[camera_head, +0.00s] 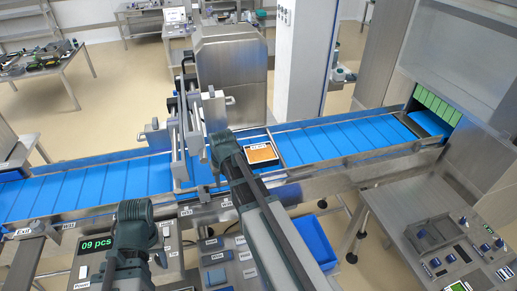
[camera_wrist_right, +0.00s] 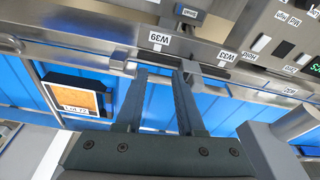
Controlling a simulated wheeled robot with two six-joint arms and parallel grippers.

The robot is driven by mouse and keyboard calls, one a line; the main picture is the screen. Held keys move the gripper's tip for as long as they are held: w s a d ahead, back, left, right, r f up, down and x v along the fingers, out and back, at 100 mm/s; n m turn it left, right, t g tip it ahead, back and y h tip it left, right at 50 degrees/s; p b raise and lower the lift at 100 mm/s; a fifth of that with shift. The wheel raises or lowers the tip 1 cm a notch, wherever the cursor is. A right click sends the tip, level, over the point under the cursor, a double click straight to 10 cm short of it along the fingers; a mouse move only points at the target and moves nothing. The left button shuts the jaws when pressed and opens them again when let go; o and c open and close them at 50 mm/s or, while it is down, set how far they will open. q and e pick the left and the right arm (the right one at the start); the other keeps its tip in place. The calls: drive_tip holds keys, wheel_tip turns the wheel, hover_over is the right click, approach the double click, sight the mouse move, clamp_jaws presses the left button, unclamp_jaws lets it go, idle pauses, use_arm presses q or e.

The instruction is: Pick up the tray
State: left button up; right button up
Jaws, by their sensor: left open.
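The tray (camera_head: 261,152) is black with an orange top and a white label. It lies on the blue conveyor belt, just right of my right arm's dark end in the head view. It also shows at the left of the right wrist view (camera_wrist_right: 81,96), its label reading "Lot 72". My right gripper (camera_wrist_right: 159,72) has its two fingers apart with nothing held between them. They are beside the tray, not around it, over the metal rail. My left gripper (camera_head: 135,215) is low at the left in the head view, away from the tray; its fingers are not clearly seen.
The blue belt (camera_head: 335,138) runs between metal side rails to a green-curtained opening (camera_head: 438,104) at right. A steel frame (camera_head: 183,130) stands over the belt left of the tray. A blue bin (camera_head: 315,243) sits below the near rail. Labelled control panels line the front.

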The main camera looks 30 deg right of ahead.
sight(256, 156)
drive_tip(key=w+d+r+m+t+h, duration=0.1)
drive_tip(key=w+d+m+t, duration=0.1)
drive_tip(key=w+d, duration=1.25)
drive_tip(key=b+x, duration=0.7)
drive_tip(key=x, duration=0.1)
drive_tip(key=shift+w+a+f+b, duration=0.15)
drive_tip(key=shift+a+f+b, duration=0.1)
drive_tip(key=shift+a+b, duration=0.1)
drive_tip(key=shift+d, duration=0.1)
drive_tip(key=b+x, duration=0.5)
drive_tip(key=shift+d+f, duration=0.1)
drive_tip(key=shift+f, duration=0.05)
drive_tip(key=shift+f, duration=0.2)
drive_tip(key=shift+c, duration=0.3)
clamp_jaws()
